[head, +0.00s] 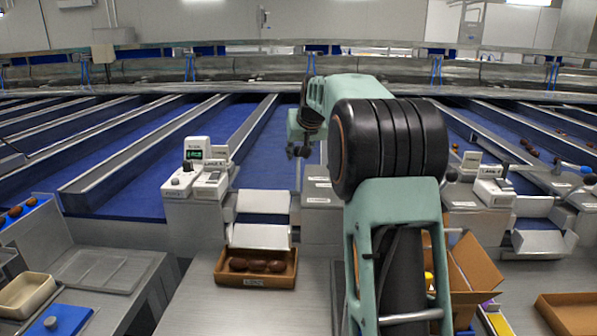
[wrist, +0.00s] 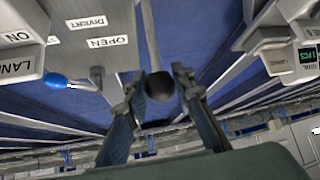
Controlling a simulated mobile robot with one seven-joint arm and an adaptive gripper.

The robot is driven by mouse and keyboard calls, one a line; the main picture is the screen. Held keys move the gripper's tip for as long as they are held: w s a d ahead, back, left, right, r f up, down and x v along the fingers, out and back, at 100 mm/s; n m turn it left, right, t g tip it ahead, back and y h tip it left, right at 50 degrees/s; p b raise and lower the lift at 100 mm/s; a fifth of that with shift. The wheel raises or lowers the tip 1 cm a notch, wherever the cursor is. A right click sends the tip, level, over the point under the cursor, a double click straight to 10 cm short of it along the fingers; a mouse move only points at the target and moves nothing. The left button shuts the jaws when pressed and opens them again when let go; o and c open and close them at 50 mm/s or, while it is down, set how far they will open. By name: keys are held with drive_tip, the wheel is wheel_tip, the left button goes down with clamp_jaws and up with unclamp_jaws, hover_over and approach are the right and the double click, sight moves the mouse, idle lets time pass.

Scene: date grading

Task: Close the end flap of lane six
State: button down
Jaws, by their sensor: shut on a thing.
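My gripper (head: 298,152) hangs over the blue lane just right of the white control unit (head: 196,180). In the wrist view my gripper (wrist: 160,88) has its two fingers on either side of a black ball knob (wrist: 159,86), shut on it. The knob tops a metal lever rod (wrist: 149,38). Labels reading OPEN and DIVERT are on the grey housing (wrist: 95,20) beside the rod. In the head view a white end flap (head: 263,202) sits at the lane's front end, with a white chute piece (head: 259,237) below it. The lane number is not legible.
A brown tray (head: 257,282) with several dates stands below the flap. A blue-handled lever (wrist: 58,81) is beside the gripper. An open cardboard box (head: 474,262) stands right of my arm.

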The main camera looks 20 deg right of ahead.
drive_tip(key=s+a+f+t+b, duration=0.1)
drive_tip(key=s+b, duration=0.3)
drive_tip(key=b, duration=0.6)
drive_tip(key=s+a+f+t+h+b, duration=0.1)
drive_tip(key=s+a+t+b, duration=0.1)
drive_tip(key=s+b, duration=0.3)
drive_tip(key=shift+a+n+t+h+b, duration=0.35)
drive_tip(key=shift+t+b, duration=0.55)
drive_tip(key=shift+b, duration=1.45)
drive_tip(key=shift+s+a+f, duration=0.1)
drive_tip(key=c, duration=1.6)
unclamp_jaws()
drive_tip(key=shift+r, duration=5.1)
